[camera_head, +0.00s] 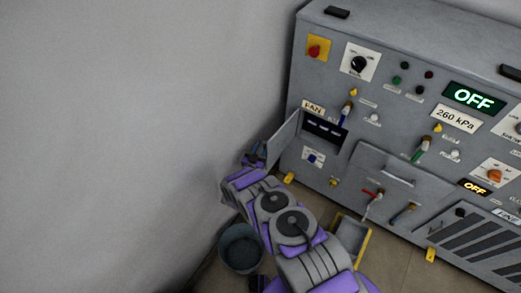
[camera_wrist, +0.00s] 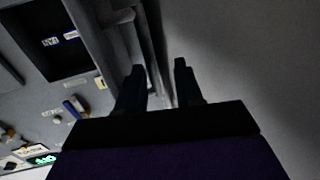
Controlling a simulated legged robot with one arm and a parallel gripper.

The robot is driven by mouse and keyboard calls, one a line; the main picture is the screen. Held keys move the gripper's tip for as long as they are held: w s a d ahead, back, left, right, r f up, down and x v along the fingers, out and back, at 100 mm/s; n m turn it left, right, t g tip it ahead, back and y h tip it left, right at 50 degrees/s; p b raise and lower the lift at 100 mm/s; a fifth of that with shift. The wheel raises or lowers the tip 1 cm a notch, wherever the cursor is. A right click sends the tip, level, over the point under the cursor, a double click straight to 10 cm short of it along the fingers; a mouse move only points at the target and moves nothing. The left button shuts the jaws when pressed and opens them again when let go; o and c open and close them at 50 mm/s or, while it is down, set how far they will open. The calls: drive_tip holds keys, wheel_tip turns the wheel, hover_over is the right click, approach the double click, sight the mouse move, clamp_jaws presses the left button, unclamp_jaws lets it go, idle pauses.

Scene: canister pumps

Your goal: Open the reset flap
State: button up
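The reset flap (camera_head: 283,138) is a grey plate on the machine's left part. It stands swung out to the left of a dark recess (camera_head: 324,129). In the wrist view the recess (camera_wrist: 48,42) shows small labelled parts inside, and the flap (camera_wrist: 118,45) appears nearly edge-on beside it. My gripper (camera_head: 256,155) is by the flap's outer, lower left end. In the wrist view its two fingers (camera_wrist: 158,82) are spread apart, with nothing clearly clamped between them. I cannot tell whether a finger touches the flap.
The grey machine front (camera_head: 385,110) carries knobs, lamps, levers and lit OFF displays (camera_head: 473,97). A grey bucket (camera_head: 241,248) stands on the floor left of my arm. A yellow-edged tray (camera_head: 350,238) is right of it. A bare wall is close on the left.

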drive_tip(key=shift+d, duration=0.15)
drive_tip(key=p+v, duration=0.2)
drive_tip(key=v, duration=1.5)
drive_tip(key=shift+s, duration=0.1)
